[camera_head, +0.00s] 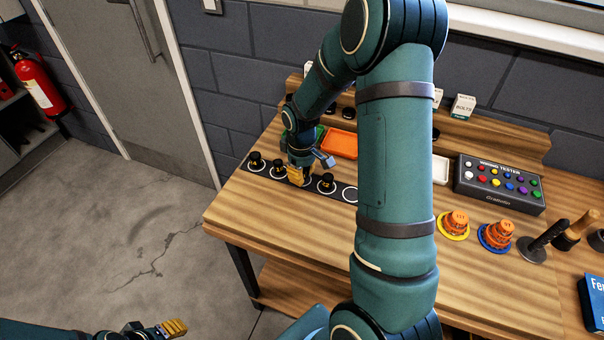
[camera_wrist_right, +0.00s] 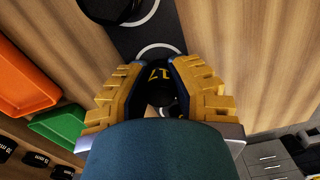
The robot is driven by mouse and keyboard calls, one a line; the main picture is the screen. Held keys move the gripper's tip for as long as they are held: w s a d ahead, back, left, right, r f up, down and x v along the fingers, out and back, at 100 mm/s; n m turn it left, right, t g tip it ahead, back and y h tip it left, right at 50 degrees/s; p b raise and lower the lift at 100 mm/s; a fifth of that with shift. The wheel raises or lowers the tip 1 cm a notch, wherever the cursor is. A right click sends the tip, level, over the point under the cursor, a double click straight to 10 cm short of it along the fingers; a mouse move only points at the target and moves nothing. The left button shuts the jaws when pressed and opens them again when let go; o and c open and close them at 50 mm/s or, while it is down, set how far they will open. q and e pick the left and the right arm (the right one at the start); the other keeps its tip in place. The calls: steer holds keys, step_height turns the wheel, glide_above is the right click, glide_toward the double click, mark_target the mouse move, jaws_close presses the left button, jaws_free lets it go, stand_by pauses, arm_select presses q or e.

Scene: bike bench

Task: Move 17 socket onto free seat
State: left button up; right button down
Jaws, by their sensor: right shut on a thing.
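The dark 17 socket (camera_wrist_right: 158,85) shows its yellow number between the yellow fingers of my right gripper (camera_wrist_right: 160,95). My right gripper (camera_head: 300,176) is shut on it, low over the dark strip, at a white ring (camera_wrist_right: 160,50) that shows partly. I cannot tell whether the socket touches the strip. Black sockets stand on the strip to the left (camera_head: 256,161) (camera_head: 278,168) and to the right (camera_head: 326,183) of the gripper. The ring at the strip's right end (camera_head: 350,194) looks empty, and my arm hides what lies beyond. My left gripper (camera_head: 172,328) is low at left, away from the bench.
An orange tray (camera_head: 342,144) and a green tray (camera_wrist_right: 62,126) stand behind the strip. A wiring tester (camera_head: 500,184), orange parts on yellow and blue rings (camera_head: 454,224) (camera_head: 496,236), and upright handles (camera_head: 572,232) are at right. My right arm covers the bench's middle.

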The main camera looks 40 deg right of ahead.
steer(key=shift+r, duration=0.1)
steer(key=c, duration=1)
jaws_free()
steer(key=shift+o, duration=0.2)
steer(key=shift+r, duration=0.35)
step_height(320, 180, up, 11)
steer(key=p, duration=0.2)
steer(key=shift+r, duration=0.15)
steer(key=shift+w, duration=0.1)
